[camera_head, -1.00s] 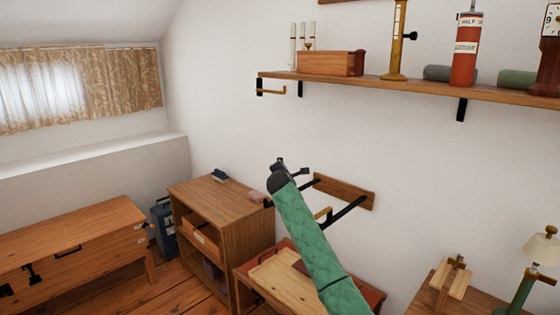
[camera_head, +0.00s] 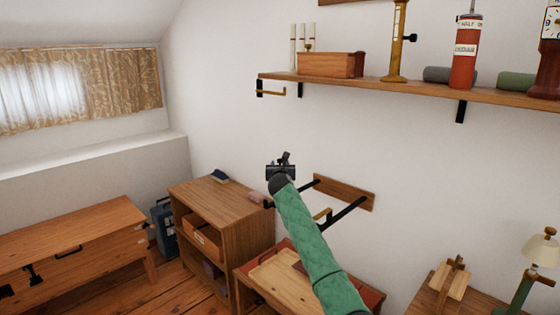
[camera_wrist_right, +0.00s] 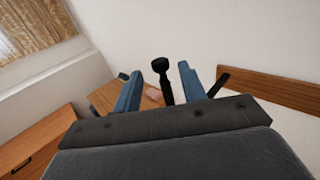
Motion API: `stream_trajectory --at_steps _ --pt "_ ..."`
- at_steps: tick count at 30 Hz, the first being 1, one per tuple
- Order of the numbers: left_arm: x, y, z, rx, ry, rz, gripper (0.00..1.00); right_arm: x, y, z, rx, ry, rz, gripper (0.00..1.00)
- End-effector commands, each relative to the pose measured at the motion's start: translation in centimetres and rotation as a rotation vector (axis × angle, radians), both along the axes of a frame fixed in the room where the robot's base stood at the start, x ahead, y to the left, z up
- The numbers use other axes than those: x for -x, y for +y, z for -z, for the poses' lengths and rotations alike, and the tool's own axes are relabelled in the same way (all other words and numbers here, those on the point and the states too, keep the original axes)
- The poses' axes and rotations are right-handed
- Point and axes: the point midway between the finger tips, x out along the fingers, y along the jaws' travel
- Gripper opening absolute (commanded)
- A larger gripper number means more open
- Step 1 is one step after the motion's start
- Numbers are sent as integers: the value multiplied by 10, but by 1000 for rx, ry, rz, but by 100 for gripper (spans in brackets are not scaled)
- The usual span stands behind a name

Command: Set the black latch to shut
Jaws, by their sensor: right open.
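My right gripper (camera_head: 282,166) is at the end of the green-sleeved arm, in front of the wall near a wooden board with black arms (camera_head: 349,195). In the right wrist view its two blue fingers (camera_wrist_right: 158,88) stand apart. A black rod with a round knob (camera_wrist_right: 160,66) shows between them, with a gap on each side. Its lower end is hidden by the gripper body, and I cannot tell whether it is the black latch. A black latch-like fitting (camera_head: 31,274) also shows on the front of the wooden chest at left. My left gripper is out of view.
A wooden cabinet (camera_head: 222,190) stands below and left of the gripper. A long shelf (camera_head: 420,90) with several objects runs above it. A table with a wooden tray (camera_head: 285,275) is below the arm. The wall between shelf and board is clear.

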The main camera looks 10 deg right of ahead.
Motion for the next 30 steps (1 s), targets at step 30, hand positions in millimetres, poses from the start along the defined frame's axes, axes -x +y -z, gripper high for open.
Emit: stream_trajectory --at_steps 30 --pt "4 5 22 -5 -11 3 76 -51 -6 1 -2 1 0 16"
